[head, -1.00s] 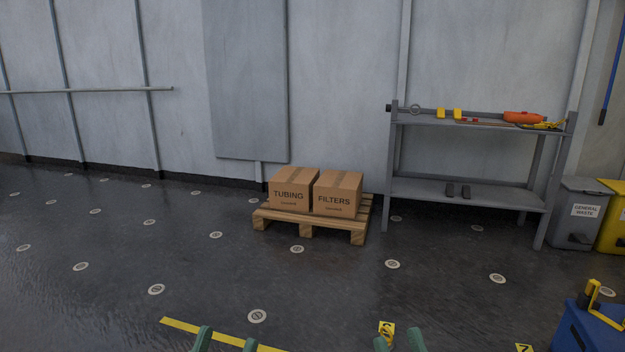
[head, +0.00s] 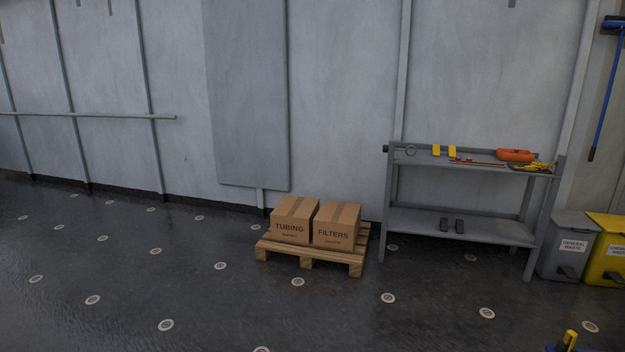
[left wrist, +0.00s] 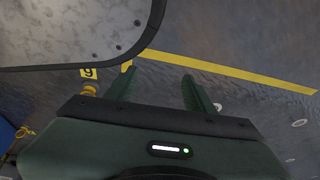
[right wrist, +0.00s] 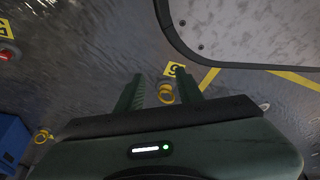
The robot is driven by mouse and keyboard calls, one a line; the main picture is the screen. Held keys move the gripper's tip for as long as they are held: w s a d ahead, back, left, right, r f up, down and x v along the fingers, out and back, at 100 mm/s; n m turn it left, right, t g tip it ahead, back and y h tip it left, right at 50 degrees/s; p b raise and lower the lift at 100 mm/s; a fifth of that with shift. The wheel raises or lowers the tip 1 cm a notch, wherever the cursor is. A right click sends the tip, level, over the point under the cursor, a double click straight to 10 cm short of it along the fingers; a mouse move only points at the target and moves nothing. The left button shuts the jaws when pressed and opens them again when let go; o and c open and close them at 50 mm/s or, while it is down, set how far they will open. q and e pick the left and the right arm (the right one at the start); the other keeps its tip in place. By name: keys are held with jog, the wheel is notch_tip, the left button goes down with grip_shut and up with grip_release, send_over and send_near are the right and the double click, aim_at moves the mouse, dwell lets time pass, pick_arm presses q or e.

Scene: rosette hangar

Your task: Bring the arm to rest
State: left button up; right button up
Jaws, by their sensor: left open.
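My left gripper (left wrist: 158,84) shows in the left wrist view with its two green fingers spread apart. Nothing is between them but dark floor and a yellow floor line (left wrist: 230,73) beyond. My right gripper (right wrist: 158,84) shows in the right wrist view with its fingers also apart. A yellow fitting (right wrist: 166,95) appears between them, seemingly on the floor below beside a yellow "9" marker (right wrist: 175,69), not gripped. Neither gripper shows in the head view.
In the head view, a wooden pallet (head: 309,258) bears the TUBING (head: 290,229) and FILTERS (head: 333,235) boxes. A grey shelf (head: 462,226) stands right of it, then grey (head: 567,250) and yellow (head: 607,252) bins. Floor at left is clear.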

pick_arm(q)
jog(key=s+a+g+p, duration=0.2)
jog(key=s+g, duration=0.1)
jog(key=s, duration=0.7)
jog(key=shift+s+a+r+y, duration=0.2)
jog(key=shift+s+a+y, duration=0.1)
jog(key=shift+y, duration=0.1)
pick_arm(e)
jog(key=s+d+g, duration=0.2)
jog(key=s+g, duration=0.1)
jog(key=s, duration=0.7)
jog(key=shift+s+d+r+h, duration=0.2)
jog(key=shift+s+d+h, duration=0.1)
jog(key=shift+h, duration=0.1)
